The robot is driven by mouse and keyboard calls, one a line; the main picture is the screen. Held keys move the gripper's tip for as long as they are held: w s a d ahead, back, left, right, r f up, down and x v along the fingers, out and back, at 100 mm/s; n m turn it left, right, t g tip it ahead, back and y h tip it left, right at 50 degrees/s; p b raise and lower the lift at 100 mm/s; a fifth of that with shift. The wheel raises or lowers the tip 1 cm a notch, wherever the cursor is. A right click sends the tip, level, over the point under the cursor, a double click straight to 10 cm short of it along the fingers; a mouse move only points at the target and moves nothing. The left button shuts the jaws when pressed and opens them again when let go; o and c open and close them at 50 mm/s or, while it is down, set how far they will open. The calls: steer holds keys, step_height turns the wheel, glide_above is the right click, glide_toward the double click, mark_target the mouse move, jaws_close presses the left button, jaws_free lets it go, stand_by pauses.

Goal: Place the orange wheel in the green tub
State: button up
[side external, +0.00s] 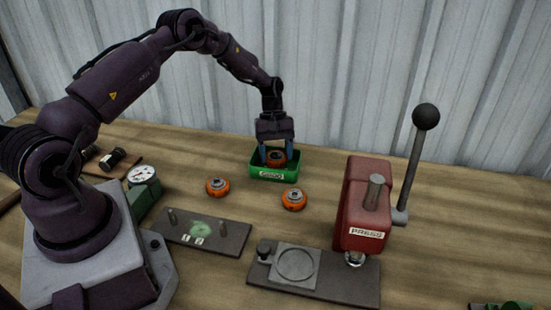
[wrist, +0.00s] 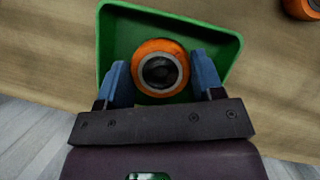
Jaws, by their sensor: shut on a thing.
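An orange wheel with a dark hub (wrist: 160,46) sits between the blue fingers of my gripper (wrist: 162,82), which are shut on it. In the wrist view the wheel lies within the outline of the green tub (wrist: 215,38). In the side view the green tub (side external: 262,174) stands on the bench near the back wall, with a label on its front. My gripper (side external: 277,156) reaches down into the tub there, and the held wheel (side external: 277,158) shows between the fingers. Whether the wheel touches the tub floor I cannot tell.
Two more orange wheels (side external: 217,187) (side external: 293,199) lie on the bench in front of the tub. A red press (side external: 364,205) with a tall lever stands at the right. A dark plate with pegs (side external: 203,233) and a dial gauge (side external: 142,175) are at the left.

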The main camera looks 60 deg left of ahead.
steer(key=shift+f, duration=1)
steer(key=shift+f, duration=0.1)
steer(key=o, duration=0.8)
steer(key=shift+o, duration=0.2)
